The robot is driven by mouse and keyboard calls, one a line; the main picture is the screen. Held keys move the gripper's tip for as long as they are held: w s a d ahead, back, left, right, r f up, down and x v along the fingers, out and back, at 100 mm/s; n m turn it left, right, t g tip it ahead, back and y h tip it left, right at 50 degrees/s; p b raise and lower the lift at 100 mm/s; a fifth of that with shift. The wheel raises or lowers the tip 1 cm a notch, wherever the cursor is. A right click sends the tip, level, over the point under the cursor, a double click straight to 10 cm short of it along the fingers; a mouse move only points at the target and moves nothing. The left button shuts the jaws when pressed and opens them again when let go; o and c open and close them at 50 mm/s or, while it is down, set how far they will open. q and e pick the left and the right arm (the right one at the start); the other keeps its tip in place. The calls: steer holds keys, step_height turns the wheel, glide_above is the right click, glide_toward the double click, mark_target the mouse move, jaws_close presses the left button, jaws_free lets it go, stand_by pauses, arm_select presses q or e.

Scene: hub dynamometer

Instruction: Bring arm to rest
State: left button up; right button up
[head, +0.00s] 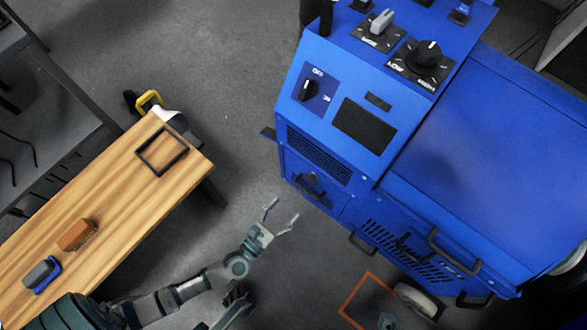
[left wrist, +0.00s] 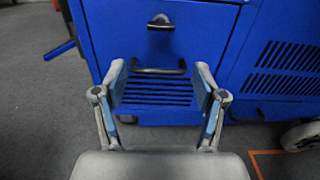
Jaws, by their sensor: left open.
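My left arm comes in from the lower left in the head view. Its gripper (head: 284,208) is open, with the two fingers spread apart and nothing between them. It is over the grey floor, between the wooden bench and the blue dynamometer cabinet (head: 450,140). In the left wrist view the open fingers (left wrist: 160,75) point at the lower front of the blue cabinet (left wrist: 180,35), with a dark handle and slotted vent beyond them. I see no contact with the cabinet.
The wooden bench (head: 115,215) at left holds a black frame (head: 162,152), a brown brush (head: 77,235) and a blue-grey tool (head: 41,274). Grey floor (head: 220,80) is clear between bench and cabinet.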

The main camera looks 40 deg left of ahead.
arm_select(q)
steer(key=shift+s, duration=0.3)
stand_by(0.4)
